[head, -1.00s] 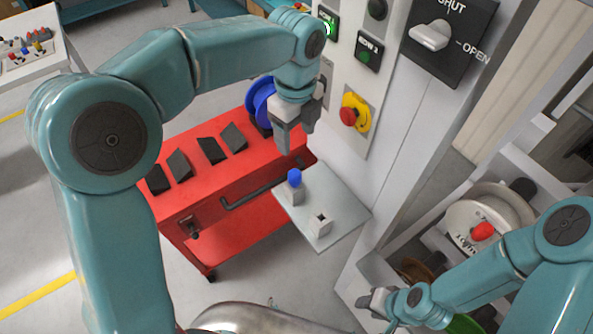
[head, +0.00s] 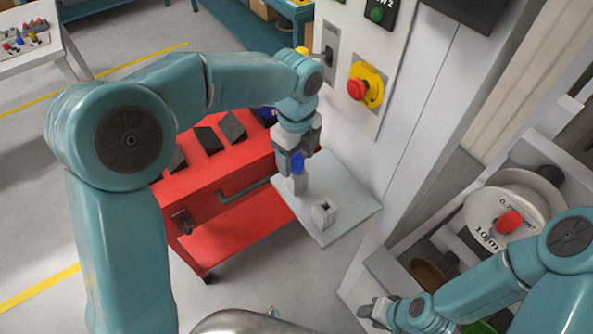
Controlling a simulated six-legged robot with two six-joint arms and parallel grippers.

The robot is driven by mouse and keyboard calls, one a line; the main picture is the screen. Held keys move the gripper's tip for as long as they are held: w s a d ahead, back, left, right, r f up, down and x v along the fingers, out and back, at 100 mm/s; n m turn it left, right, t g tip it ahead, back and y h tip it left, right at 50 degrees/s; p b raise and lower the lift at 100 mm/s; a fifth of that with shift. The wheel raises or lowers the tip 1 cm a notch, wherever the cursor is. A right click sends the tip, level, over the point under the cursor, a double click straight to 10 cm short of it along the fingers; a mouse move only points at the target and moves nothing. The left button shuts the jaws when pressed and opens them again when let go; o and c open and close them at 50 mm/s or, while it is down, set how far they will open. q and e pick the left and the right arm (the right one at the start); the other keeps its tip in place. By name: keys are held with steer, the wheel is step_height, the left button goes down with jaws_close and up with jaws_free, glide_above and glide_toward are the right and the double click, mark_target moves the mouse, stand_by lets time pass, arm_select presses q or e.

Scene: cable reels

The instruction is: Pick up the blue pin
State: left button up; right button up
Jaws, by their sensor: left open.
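The blue pin (head: 297,164) stands upright in a small grey block (head: 297,184) on the light grey shelf (head: 345,232). My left gripper (head: 291,162) is open and points down at the pin, its fingers beside the pin's blue top. I cannot tell whether the fingers touch it. A second grey block (head: 325,213) with a dark hole in its top stands nearer on the same shelf, empty. My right gripper (head: 374,311) is low in the picture, far from the pin, and its jaw state is unclear.
A white panel with a red emergency button (head: 357,89) rises right behind the shelf. A red cart (head: 215,195) with dark blocks stands to the left. A cable reel (head: 503,216) sits in a rack at the right. The shelf's front part is clear.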

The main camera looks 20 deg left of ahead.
arm_select(q)
steer(key=shift+w+f, duration=0.15)
steer(key=shift+f, duration=0.7)
steer(key=shift+a+r, duration=0.1)
steer(key=shift+r, duration=0.05)
steer(key=shift+s+r, duration=0.1)
steer(key=shift+s, duration=0.15)
steer(key=shift+c, duration=0.9)
steer(key=c, duration=0.5)
steer(key=shift+w, duration=0.15)
steer(key=c, duration=0.5)
steer(key=shift+o, duration=0.2)
arm_select(e)
steer(key=shift+f, duration=0.55)
